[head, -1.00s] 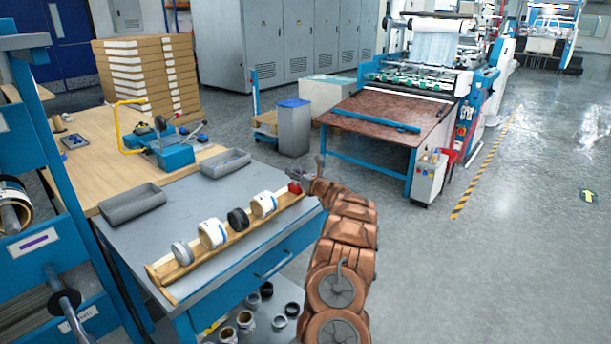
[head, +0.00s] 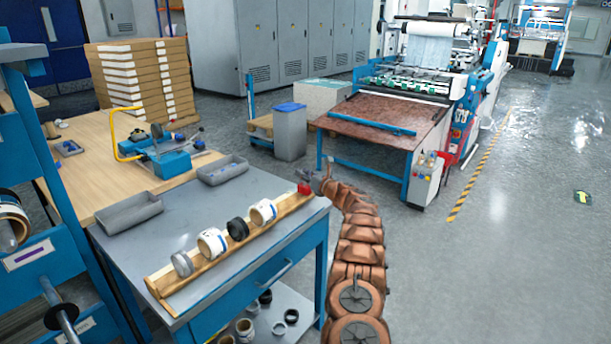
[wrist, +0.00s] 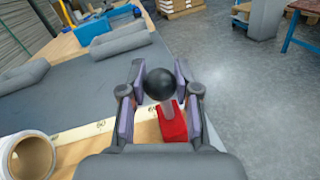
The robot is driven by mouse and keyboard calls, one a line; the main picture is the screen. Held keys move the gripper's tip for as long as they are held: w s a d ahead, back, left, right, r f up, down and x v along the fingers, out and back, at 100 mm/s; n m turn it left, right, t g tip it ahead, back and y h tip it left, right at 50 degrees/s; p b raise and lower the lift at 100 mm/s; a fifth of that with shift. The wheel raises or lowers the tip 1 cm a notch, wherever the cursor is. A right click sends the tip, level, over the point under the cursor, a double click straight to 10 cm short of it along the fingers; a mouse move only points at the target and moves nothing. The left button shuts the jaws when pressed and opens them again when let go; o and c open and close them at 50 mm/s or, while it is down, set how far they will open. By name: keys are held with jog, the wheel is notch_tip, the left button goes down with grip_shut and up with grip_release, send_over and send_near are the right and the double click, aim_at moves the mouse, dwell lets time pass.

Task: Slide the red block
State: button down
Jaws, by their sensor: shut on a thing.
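The red block (head: 304,188) sits at the far right end of the wooden rail (head: 215,262) on the grey bench. In the wrist view the red block (wrist: 172,122) carries a short post topped by a black ball knob (wrist: 160,84). My gripper (wrist: 159,82) has its two fingers on either side of this knob and is shut on it. In the head view my gripper (head: 316,178) is small, just beyond the block, and its hold is hard to make out. Several rolls stand along the rail, the nearest to the block being a white roll (head: 263,211).
Two grey trays (head: 128,212) lie behind the rail on the bench (head: 205,208). A blue tool with a yellow handle (head: 170,165) stands on the wooden table. A white-and-brown roll (wrist: 26,158) shows at lower left in the wrist view. Open floor lies to the right.

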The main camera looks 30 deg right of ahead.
jog(key=shift+r, duration=0.1)
jog(key=c, duration=0.8)
grip_release()
jog(key=shift+s, duration=0.1)
jog(key=shift+s+d, duration=0.2)
jog(key=shift+s, duration=1.8)
jog(key=shift+s+d, duration=0.25)
jog(key=shift+s, duration=1.7)
jog(key=shift+s+d, duration=0.2)
jog(key=shift+s, duration=1.8)
